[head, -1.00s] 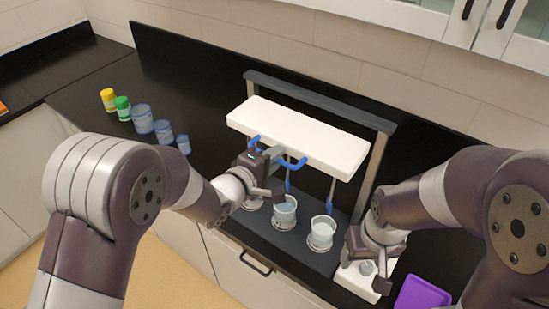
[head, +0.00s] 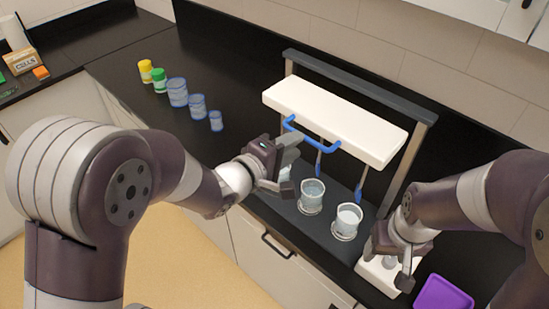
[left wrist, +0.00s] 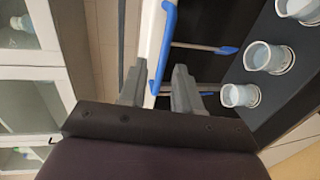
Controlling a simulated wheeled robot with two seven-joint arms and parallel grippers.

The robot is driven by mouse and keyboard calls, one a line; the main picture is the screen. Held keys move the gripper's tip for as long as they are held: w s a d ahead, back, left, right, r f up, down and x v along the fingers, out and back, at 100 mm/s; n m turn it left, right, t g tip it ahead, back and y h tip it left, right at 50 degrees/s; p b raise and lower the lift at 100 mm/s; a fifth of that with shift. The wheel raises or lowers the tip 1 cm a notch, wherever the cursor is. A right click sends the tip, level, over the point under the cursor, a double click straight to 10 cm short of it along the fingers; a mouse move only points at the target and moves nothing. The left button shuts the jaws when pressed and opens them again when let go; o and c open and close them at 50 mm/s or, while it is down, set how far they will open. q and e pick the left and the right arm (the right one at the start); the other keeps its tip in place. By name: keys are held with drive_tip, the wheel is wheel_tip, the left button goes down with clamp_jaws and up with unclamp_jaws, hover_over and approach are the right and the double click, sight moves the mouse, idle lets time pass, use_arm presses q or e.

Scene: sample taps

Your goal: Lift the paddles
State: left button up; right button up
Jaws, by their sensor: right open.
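A long white head (head: 335,122) with a blue handle (head: 311,137) on its front is held by a grey frame. Blue paddles (head: 318,166) (head: 359,191) hang beneath it on thin rods; they also show in the left wrist view (left wrist: 229,50). Glass beakers of liquid (head: 312,196) (head: 347,220) stand under it, with a third partly hidden by my gripper. My left gripper (head: 288,168) is open and empty just in front of the handle. In the left wrist view (left wrist: 158,92), its fingers are apart, with the handle visible between them. My right gripper (head: 393,265) is open near a white base unit.
The white base unit (head: 378,278) has a knob and stands right of the beakers. A purple tray (head: 443,294) lies at the front right. Several blue-rimmed jars (head: 177,92) and yellow and green pots (head: 159,79) stand at the left. The black counter between them and the frame is clear.

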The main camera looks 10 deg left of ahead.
use_arm(q)
drive_tip(key=v, duration=0.6)
drive_tip(key=shift+s+a, duration=0.15)
drive_tip(key=shift+s, duration=0.15)
drive_tip(key=shift+r, duration=0.1)
drive_tip(key=s+a+f+m+g+y+b, duration=0.15)
drive_tip(key=a+f+m+g+y, duration=0.25)
drive_tip(key=a+f+m+y, duration=0.45)
drive_tip(key=s+a+f+m+g+b, duration=0.2)
drive_tip(key=s+a+f+g, duration=0.1)
drive_tip(key=s+f+g, duration=0.4)
drive_tip(key=shift+s+f+y+b, duration=0.4)
drive_tip(key=shift+s+f, duration=0.45)
drive_tip(key=shift+s, duration=0.2)
